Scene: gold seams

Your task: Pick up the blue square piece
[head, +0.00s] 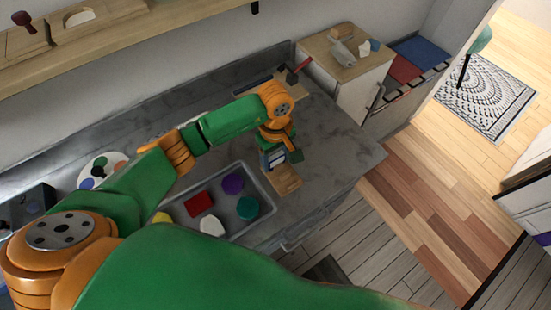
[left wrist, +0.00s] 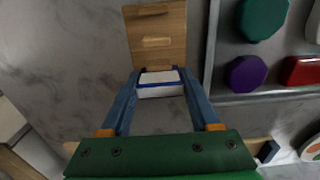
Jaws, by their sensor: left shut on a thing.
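My left gripper (head: 272,158) is at the end of the green and orange arm, above the counter. Its two fingers (left wrist: 162,88) are shut on the blue square piece (left wrist: 160,78), which shows a pale white face with a blue edge between the fingertips. In the head view the gripper mostly hides the piece. A wooden block (head: 285,181) with a slot-like recess lies just beyond the fingertips; it also shows in the left wrist view (left wrist: 156,22). I cannot tell whether the piece touches it. My right gripper is not in view.
A grey tray (left wrist: 214,45) beside the gripper holds a purple piece (head: 232,184), a teal piece (head: 247,208), a red piece (head: 199,203) and a white piece (head: 211,225). A red-handled tool (head: 298,70) lies at the back. The counter (head: 335,150) to the right is clear.

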